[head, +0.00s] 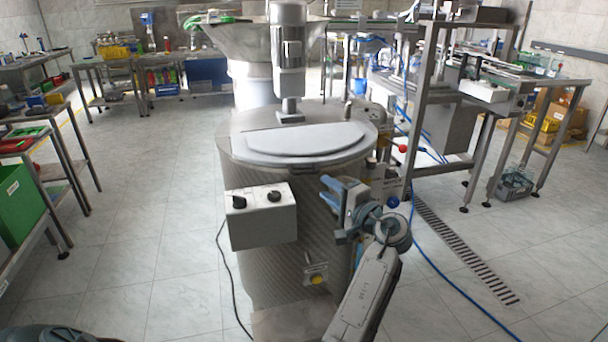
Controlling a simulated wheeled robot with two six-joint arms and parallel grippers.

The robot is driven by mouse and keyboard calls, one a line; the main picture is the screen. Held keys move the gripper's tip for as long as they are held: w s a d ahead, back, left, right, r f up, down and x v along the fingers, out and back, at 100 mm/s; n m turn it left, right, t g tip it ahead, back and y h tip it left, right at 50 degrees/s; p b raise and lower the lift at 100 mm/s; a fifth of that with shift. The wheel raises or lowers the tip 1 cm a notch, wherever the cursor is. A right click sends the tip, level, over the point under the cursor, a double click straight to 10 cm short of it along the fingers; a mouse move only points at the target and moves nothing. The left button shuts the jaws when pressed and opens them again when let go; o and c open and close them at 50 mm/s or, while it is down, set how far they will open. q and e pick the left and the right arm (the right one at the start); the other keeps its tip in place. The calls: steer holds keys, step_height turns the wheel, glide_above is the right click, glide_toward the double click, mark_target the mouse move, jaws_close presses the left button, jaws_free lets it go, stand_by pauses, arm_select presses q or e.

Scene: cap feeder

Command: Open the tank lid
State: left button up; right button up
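The tank (318,215) is a large steel cylinder in the middle of the head view. Its lid (300,143) is a pale grey half-round plate lying flat and closed on the near half of the tank top.
A white control box (262,215) with two black knobs is on the tank's front left. A motor (289,45) stands upright behind the lid. Red and blue valve fittings sit at the right of the tank. A blue hose (450,282) crosses the floor; the left floor is clear.

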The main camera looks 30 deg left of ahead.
mark_target(304, 173)
arm_select(q)
steer(key=p+x, duration=0.2)
steer(key=x, duration=0.7)
steer(key=shift+w+a, duration=0.15)
steer(key=shift+a, duration=0.15)
steer(key=shift+w+a, duration=0.1)
steer(key=shift+a, duration=0.3)
arm_select(e)
steer(key=s+f, duration=0.4)
steer(key=s, duration=0.1)
steer(key=shift+d+f, duration=0.35)
steer(key=shift+f, duration=0.05)
arm_select(q)
steer(key=shift+c, duration=0.2)
jaws_close()
